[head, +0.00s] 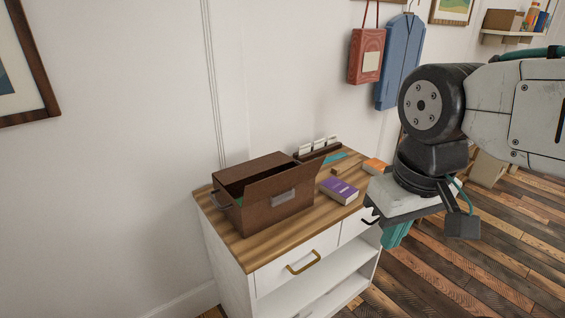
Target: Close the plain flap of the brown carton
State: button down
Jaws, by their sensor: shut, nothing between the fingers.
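The brown carton (262,213) stands on the wooden top of a white cabinet, with a metal plate on its front and a handle at its left end. Its top is open and shows a dark inside. A plain brown flap (287,178) stands up along the front edge, slanting upward and hiding part of the opening. My gripper (395,238), with teal fingers, is shut and empty. In the picture it is right of the carton, by the cabinet's right end, pointing down and touching nothing that I can see.
A purple book (339,191), an orange box (375,166) and a card holder (317,149) are on the cabinet top (248,246) right of and behind the carton. A red bag (366,56) and blue garment (400,62) hang on the wall. Plank floor lies open at right.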

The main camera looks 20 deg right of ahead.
aim_at(234, 174)
jog(key=z, duration=0.15)
jog(key=i, duration=1)
